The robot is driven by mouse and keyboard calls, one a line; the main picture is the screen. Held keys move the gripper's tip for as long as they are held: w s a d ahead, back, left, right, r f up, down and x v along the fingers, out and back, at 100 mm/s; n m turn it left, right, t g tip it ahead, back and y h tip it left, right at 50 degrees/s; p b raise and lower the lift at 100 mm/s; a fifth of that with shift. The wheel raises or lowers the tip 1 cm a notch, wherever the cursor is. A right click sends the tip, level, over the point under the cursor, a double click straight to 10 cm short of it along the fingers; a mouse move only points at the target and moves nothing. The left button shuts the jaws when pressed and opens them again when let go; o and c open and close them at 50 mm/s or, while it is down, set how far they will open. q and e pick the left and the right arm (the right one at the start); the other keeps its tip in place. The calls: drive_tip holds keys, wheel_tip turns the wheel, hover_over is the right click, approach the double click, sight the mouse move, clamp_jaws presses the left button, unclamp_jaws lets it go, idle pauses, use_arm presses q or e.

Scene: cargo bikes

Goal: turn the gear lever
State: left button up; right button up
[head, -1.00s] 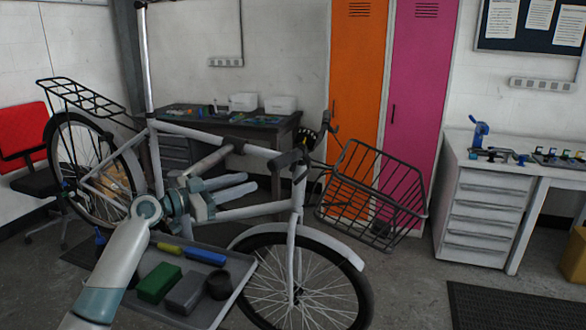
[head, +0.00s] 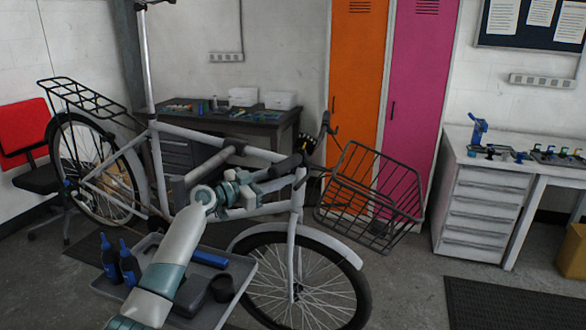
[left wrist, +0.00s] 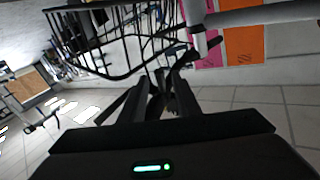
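The white cargo bike (head: 215,140) stands side-on, with its dark handlebar (head: 325,125) at the front end. A small black part with yellow marks (head: 305,143) sits by the handlebar; I cannot make out the gear lever for certain. My left gripper (head: 292,174) is in front of the frame's head end, just below the handlebar. In the left wrist view, its dark fingers (left wrist: 163,98) stand apart, with dark bar parts (left wrist: 178,68) beyond their tips. I cannot tell whether they touch anything. My right gripper is not in view.
A wire basket (head: 370,195) juts out right of the handlebar. A grey tray (head: 240,275) with bottles (head: 130,262) and a dark cup (head: 222,289) lies under my left arm. A workbench (head: 240,118) stands behind the bike. Open floor lies right of the front wheel (head: 300,285).

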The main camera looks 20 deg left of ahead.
sight(293, 172)
use_arm(q)
drive_tip(key=shift+p+x, duration=0.55)
drive_tip(key=shift+x, duration=1.75)
clamp_jaws()
